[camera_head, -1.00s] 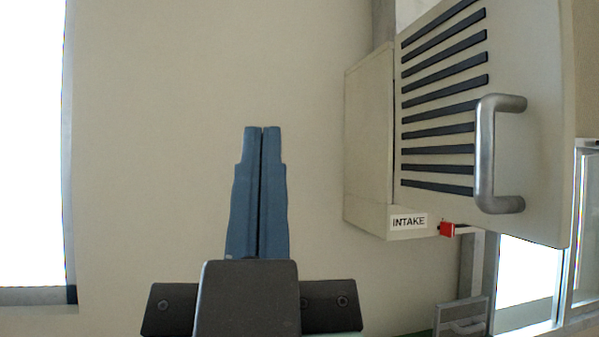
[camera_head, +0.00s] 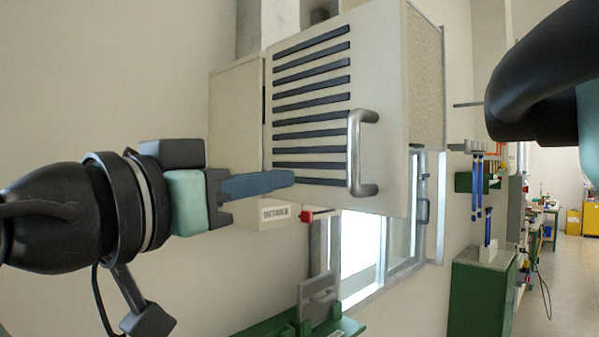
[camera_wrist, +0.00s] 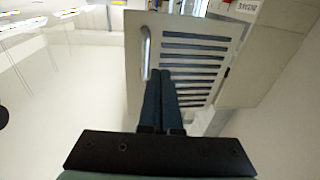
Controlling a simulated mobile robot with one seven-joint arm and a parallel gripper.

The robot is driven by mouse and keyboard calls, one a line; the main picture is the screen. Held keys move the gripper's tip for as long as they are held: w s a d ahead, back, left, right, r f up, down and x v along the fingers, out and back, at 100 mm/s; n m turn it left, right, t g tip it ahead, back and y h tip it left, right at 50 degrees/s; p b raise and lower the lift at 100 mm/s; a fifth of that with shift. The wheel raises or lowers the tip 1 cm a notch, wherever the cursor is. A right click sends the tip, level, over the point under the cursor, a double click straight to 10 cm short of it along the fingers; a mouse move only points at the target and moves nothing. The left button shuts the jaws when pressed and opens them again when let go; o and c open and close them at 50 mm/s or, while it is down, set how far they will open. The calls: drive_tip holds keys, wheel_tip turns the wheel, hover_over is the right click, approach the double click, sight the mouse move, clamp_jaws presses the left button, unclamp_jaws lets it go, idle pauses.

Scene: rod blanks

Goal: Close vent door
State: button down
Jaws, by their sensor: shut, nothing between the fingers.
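The vent door (camera_head: 390,150) is a beige panel with dark slats and a metal bar handle (camera_head: 354,150). It stands swung out from the beige vent box (camera_head: 237,130), which has an INTAKE label (camera_head: 275,212). In the wrist view the door (camera_wrist: 135,60) juts out from the box, with the handle (camera_wrist: 146,52) near its outer edge. My gripper (camera_head: 292,178) is shut and empty, its blue fingers overlapping the lower slats, left of the handle. The wrist view shows the fingertips (camera_wrist: 164,72) before the slatted face, beside the handle. I cannot tell whether they touch the door.
A red piece (camera_head: 307,216) sits at the box's lower edge. A bright window (camera_head: 365,250) lies below the door. A green cabinet (camera_head: 480,290) and hanging blue tools (camera_head: 478,185) are at right. Plain wall (camera_head: 100,80) is at left.

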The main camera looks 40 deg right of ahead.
sight(394, 172)
drive_tip(key=s+d+g+p, duration=0.1)
drive_tip(key=d+p, duration=0.1)
drive_tip(key=d, duration=0.2)
drive_tip(key=s+d+m+g+p, duration=0.1)
drive_tip(key=d+p, duration=0.1)
drive_tip(key=d, duration=0.3)
drive_tip(key=d+m+g+p, duration=0.1)
drive_tip(key=d+p, duration=0.1)
drive_tip(key=d, duration=0.3)
drive_tip(key=shift+s+r+g+p, duration=0.3)
drive_tip(key=shift+s+r, duration=0.1)
drive_tip(key=shift+d+f, duration=0.2)
drive_tip(key=shift+d, duration=0.35)
